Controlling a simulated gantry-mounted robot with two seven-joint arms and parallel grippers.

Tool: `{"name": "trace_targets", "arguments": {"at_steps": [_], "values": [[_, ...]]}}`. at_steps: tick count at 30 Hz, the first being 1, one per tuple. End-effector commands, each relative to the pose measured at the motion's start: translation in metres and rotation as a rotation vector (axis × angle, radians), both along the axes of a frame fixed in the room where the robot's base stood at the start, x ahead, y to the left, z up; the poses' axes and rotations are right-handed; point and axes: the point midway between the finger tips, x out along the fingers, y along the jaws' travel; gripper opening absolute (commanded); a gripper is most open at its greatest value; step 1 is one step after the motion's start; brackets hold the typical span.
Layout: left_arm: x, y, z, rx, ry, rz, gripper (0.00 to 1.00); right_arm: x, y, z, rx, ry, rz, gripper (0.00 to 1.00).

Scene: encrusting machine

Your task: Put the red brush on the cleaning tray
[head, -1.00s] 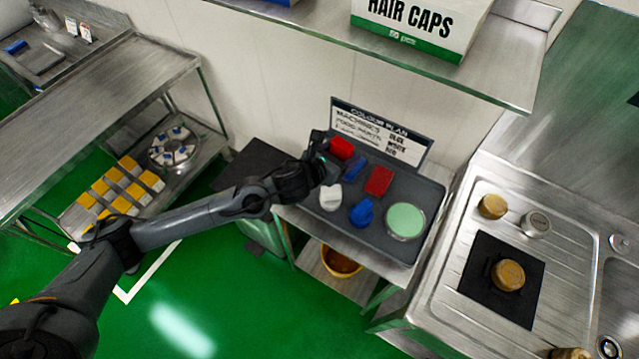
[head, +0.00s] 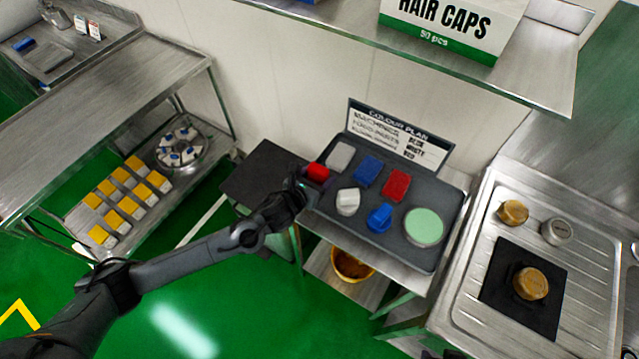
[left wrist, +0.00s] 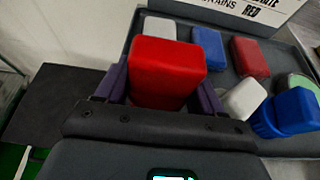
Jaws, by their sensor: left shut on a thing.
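My left gripper (head: 304,186) is shut on the red brush (head: 316,172), at the left edge of the grey cleaning tray (head: 400,238). In the left wrist view the red brush (left wrist: 167,72) shows as a red block between the fingers (left wrist: 162,95); its lower part is hidden. The tray carries a white pad (head: 340,155), a blue pad (head: 367,171) and a red pad (head: 397,185) in a back row. In front of them stand a white brush (head: 347,201), a blue brush (head: 380,217) and a round green item (head: 424,227). My right gripper is not in view.
A colour plan sign (head: 396,138) stands behind the tray. A dark flat surface (head: 262,170) lies left of it. A shelf with a hair caps box (head: 455,25) hangs above. A steel sink unit (head: 490,300) stands at the right.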

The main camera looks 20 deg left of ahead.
Motion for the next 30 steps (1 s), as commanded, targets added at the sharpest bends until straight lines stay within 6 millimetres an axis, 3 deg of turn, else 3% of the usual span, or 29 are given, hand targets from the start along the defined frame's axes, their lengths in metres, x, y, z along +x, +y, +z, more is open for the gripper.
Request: {"name": "trace_targets", "arguments": {"at_steps": [10, 23, 24, 28, 30], "values": [[0.0, 0.0, -0.034, -0.001, -0.001, 0.0, 0.32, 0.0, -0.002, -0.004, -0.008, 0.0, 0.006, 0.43], [0.0, 0.0, -0.04, 0.001, -0.001, 0.0, 0.32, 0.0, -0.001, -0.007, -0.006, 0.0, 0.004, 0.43], [0.0, 0.0, -0.039, 0.001, 0.0, 0.0, 0.74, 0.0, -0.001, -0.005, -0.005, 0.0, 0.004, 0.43], [0.0, 0.0, -0.039, 0.001, 0.0, 0.0, 0.94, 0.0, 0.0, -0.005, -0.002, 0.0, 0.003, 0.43], [0.0, 0.0, -0.039, 0.001, 0.0, 0.0, 0.94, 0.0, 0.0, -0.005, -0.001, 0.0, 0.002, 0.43]]}}
